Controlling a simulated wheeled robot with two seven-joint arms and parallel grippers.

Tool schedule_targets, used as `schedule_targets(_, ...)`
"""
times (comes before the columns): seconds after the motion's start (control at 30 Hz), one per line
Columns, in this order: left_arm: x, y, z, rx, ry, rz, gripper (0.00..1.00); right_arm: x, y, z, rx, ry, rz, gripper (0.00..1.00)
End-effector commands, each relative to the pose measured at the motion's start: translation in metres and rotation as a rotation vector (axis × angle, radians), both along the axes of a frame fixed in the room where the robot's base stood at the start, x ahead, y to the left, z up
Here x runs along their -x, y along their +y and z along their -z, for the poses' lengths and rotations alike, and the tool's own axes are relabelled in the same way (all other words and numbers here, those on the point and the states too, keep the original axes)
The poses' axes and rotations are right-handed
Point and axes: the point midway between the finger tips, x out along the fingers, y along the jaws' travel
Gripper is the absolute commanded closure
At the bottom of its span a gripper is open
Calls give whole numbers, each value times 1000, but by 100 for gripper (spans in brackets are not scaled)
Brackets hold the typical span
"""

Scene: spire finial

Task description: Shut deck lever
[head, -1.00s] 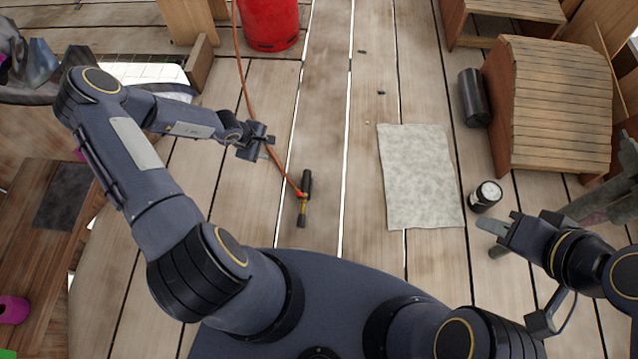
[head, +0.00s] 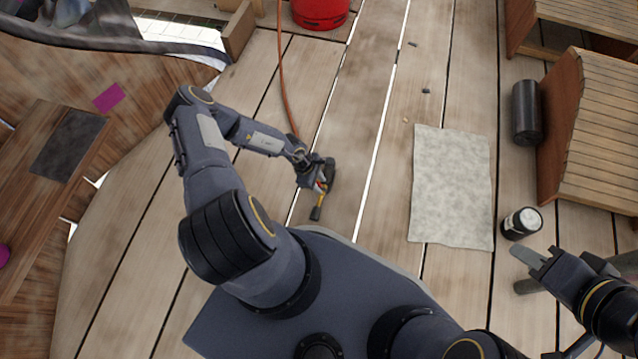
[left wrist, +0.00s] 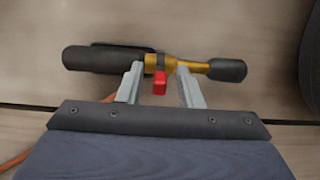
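A torch-like tool with a black grip, brass-coloured body and dark tip lies on the deck; its tip end (head: 316,212) shows below my left gripper in the head view. In the left wrist view the tool (left wrist: 198,66) lies across the picture, with a small red lever-like piece (left wrist: 160,84) on its near side. My left gripper (head: 324,180) is over the tool. Its fingers (left wrist: 158,76) are apart, one on each side of the red piece, with clear gaps. Whether the fingertips touch the brass body is unclear. My right gripper (head: 532,254) is above the deck at the right, away from the tool.
An orange hose (head: 283,85) runs from near the red container (head: 320,10) to the tool. A grey mat (head: 451,190), a small dark jar (head: 522,223), a black cylinder (head: 525,112) and a slatted wooden piece (head: 604,130) are to the right. Planks around the tool are clear.

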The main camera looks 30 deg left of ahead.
Motion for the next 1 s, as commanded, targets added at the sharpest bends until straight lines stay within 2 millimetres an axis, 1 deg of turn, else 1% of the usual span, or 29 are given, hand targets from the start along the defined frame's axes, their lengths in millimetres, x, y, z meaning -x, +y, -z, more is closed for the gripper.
schedule_targets(0.27,0,-1,1,0,-1,1,67,0,0,0,0,0,0,67)
schedule_targets(0.5,0,-1,1,0,-1,1,99,0,0,0,0,0,0,67)
schedule_targets(0.53,0,-1,1,0,-1,1,100,0,0,0,0,0,0,67)
schedule_targets(0.77,0,-1,0,-7,0,3,100,0,0,-1,0,0,0,67)
schedule_targets(0.87,-1,-3,-2,-25,2,6,100,0,0,-6,0,0,0,67)
schedule_targets(1.0,-2,-6,-5,-79,15,12,100,0,0,-17,0,0,0,67)
